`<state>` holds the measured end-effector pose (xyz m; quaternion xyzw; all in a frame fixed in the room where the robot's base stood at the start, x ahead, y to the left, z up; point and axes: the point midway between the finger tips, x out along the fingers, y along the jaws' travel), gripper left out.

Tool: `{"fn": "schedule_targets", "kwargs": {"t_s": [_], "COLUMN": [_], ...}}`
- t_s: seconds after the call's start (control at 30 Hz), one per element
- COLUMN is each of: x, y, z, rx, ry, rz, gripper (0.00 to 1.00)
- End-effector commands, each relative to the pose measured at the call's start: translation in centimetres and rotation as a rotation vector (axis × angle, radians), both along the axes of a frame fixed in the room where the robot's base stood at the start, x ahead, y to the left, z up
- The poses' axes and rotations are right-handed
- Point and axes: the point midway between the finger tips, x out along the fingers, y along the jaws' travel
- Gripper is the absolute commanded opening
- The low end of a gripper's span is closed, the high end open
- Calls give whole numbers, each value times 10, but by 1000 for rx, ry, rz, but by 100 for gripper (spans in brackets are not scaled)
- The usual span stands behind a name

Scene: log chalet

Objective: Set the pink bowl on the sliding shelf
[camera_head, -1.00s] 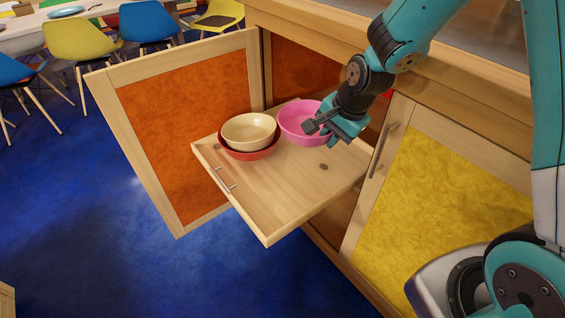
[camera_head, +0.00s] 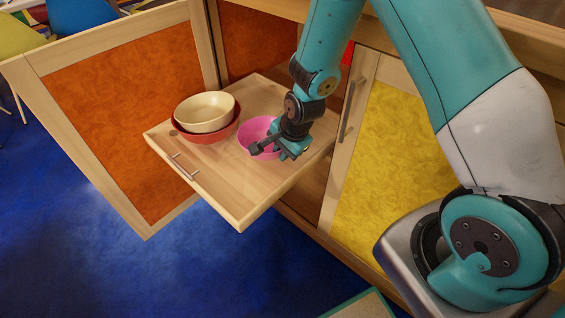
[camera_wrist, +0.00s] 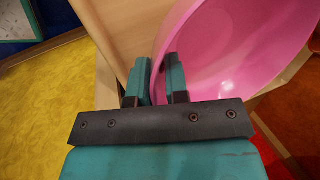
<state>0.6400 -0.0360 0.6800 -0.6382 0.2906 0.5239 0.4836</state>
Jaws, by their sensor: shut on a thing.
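The pink bowl (camera_head: 254,130) is at the middle of the pulled-out wooden sliding shelf (camera_head: 240,195), right of the stacked bowls. It looks upright and at or very near the board; I cannot tell if it touches. My gripper (camera_head: 269,149) is shut on the bowl's wall at its near right side and partly hides it. In the wrist view the pink bowl (camera_wrist: 230,50) fills the upper right, with its rim side at my gripper (camera_wrist: 158,75).
A beige bowl (camera_head: 205,111) sits in a red bowl (camera_head: 215,136) at the shelf's back left. The open orange door (camera_head: 120,120) stands left of the shelf. A closed yellow door (camera_head: 385,165) is at right. The shelf's front portion is clear.

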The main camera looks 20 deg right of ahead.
Motion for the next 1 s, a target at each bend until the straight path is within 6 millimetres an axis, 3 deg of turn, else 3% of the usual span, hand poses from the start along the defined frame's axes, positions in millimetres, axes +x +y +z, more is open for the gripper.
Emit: {"fn": "schedule_targets", "kwargs": {"t_s": [0.37, 0.73, 0.77, 0.83, 1.0], "x": [0, 0, 0, 0, 0], "y": [0, 0, 0, 0, 0], "z": [-41, -45, -45, -44, -44], "rx": [0, 0, 0, 0, 0], "ry": [-1, -2, -1, -1, -1], "rz": [1, 1, 1, 1, 1], "gripper": [0, 0, 22, 38, 40]}}
